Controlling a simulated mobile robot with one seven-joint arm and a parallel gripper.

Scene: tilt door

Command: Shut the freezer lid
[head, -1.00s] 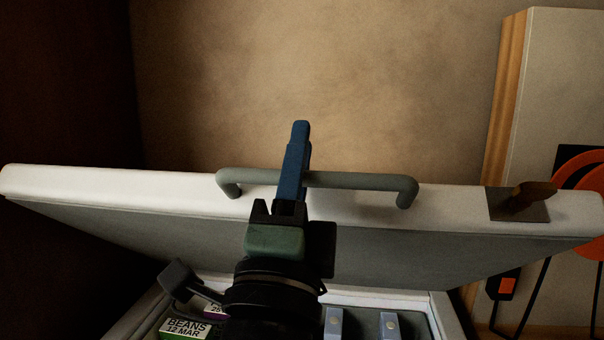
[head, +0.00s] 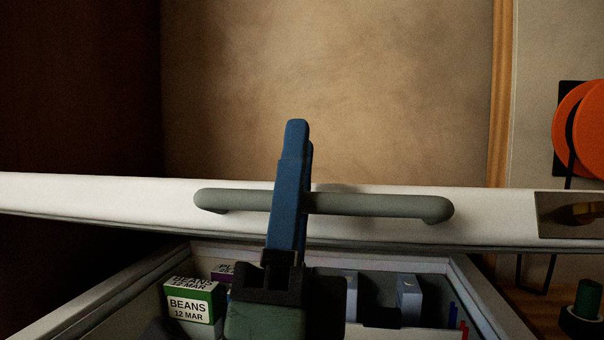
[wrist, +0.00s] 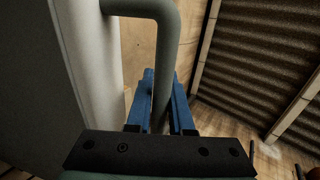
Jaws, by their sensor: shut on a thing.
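The white freezer lid (head: 110,200) spans the head view, partly open, with its front edge facing me above the freezer box. A grey bar handle (head: 380,204) runs along that edge. My gripper (head: 292,195) has its blue fingers shut around the handle, a little left of the bar's right half. In the wrist view the handle (wrist: 163,60) passes between the fingers (wrist: 160,100), with the lid (wrist: 85,75) at the left. The open freezer box (head: 490,300) shows below the lid; its back part is hidden by the lid and my gripper.
Inside the freezer are a green-and-white beans box (head: 192,303) and pale blue packages (head: 409,297). A dark latch plate (head: 572,215) sits on the lid's right end. An orange reel (head: 580,118) hangs at the right; a dark green object (head: 588,300) stands below it.

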